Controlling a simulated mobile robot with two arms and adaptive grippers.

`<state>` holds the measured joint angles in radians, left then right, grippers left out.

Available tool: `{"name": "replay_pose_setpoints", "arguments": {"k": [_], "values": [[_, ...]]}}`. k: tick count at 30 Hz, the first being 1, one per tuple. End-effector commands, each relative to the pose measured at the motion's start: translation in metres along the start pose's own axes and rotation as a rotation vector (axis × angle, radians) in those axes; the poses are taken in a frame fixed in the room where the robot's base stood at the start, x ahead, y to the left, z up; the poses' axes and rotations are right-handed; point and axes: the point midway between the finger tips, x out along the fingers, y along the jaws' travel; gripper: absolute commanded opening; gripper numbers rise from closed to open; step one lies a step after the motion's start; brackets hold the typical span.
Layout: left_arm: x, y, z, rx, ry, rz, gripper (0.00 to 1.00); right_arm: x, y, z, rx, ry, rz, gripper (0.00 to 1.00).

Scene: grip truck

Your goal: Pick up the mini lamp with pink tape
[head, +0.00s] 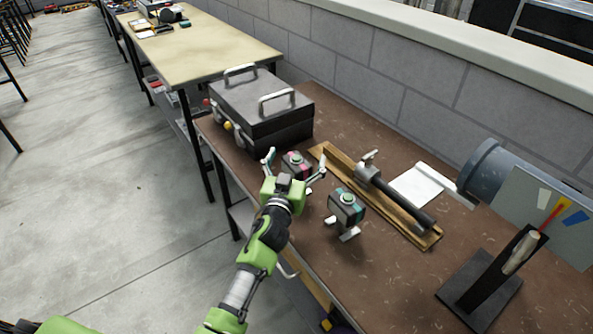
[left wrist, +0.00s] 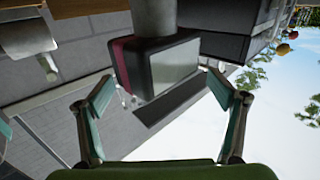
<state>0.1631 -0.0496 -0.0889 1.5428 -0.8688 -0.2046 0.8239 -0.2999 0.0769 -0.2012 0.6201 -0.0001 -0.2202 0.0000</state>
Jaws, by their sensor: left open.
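The mini lamp with pink tape (head: 295,160) is a small dark box on the brown workbench, in front of the dark case. In the left wrist view this lamp (left wrist: 157,66) is a dark block with a pink band and a pale face, ahead of my fingers. My left gripper (head: 294,164) is open, its fingers spread to either side of the lamp; I cannot tell whether they touch it. It also shows in the left wrist view (left wrist: 162,83). A similar lamp with teal tape (head: 346,206) stands to the right. My right gripper is not in view.
A dark case with two handles (head: 262,112) stands behind the pink-taped lamp. A wooden tray with a black tool (head: 408,213) lies to the right, near a white sheet (head: 417,184). A black stand (head: 488,280) is at lower right. A block wall (head: 390,80) runs behind the bench.

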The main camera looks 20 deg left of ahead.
Motion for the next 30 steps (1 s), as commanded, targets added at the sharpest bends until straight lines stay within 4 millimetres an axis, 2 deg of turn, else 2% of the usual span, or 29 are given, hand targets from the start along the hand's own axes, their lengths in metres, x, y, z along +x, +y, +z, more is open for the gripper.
{"name": "replay_pose_setpoints", "arguments": {"k": [2,8,9,20,27,30], "values": [[0.000,0.000,0.000,0.000,0.000,0.000,0.87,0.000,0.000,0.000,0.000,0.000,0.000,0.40],[-0.001,0.000,0.000,0.000,-0.001,0.000,0.38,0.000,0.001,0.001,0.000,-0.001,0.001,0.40],[-0.001,0.000,0.000,0.000,-0.001,0.000,0.33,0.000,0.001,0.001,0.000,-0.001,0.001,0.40],[0.000,0.000,-0.006,0.001,0.004,0.000,0.33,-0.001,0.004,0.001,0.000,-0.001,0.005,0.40],[0.000,0.000,-0.036,0.003,0.008,0.002,0.33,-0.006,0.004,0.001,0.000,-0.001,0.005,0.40],[-0.015,-0.004,-0.053,0.002,0.007,0.001,0.33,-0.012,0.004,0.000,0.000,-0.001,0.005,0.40]]}}
